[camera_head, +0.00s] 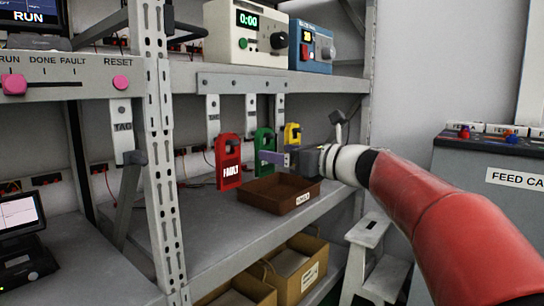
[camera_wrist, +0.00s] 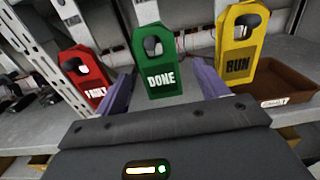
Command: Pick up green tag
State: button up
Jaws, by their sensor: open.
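The green tag (camera_wrist: 160,62), lettered DONE, hangs upright in the wrist view, between the two purple fingers of my gripper (camera_wrist: 163,88) and a little beyond them. My gripper is open and empty. In the head view the green tag (camera_head: 264,150) hangs from a peg strip under the upper shelf, partly covered by my gripper (camera_head: 279,158). I cannot tell from the views whether a finger touches it. The red FAULT tag (camera_head: 228,162) hangs to its left and the yellow tag (camera_head: 292,134) to its right. The yellow tag (camera_wrist: 241,50) reads RUN in the wrist view.
A brown tray (camera_head: 270,204) stands on the shelf below the tags. Cardboard boxes (camera_head: 300,275) sit on a lower level. A rack post (camera_head: 160,150) stands to the left. Two instruments (camera_head: 245,32) rest on the upper shelf. A step stool (camera_head: 368,235) stands at right.

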jog(key=x, duration=0.7)
jog(key=shift+f, duration=0.45)
jog(key=shift+s, duration=0.15)
jog(key=c, duration=1)
jog(key=shift+c, duration=0.2)
jog(key=shift+r, duration=0.65)
jog(key=shift+s+d+r, duration=0.1)
jog(key=shift+s+d, duration=0.05)
jog(key=shift+d, duration=0.05)
send_near(267, 148)
jog(key=v, duration=0.6)
jog(key=shift+a+r+p, duration=0.2)
jog(key=shift+r+p, duration=0.3)
jog(key=shift+p, duration=0.35)
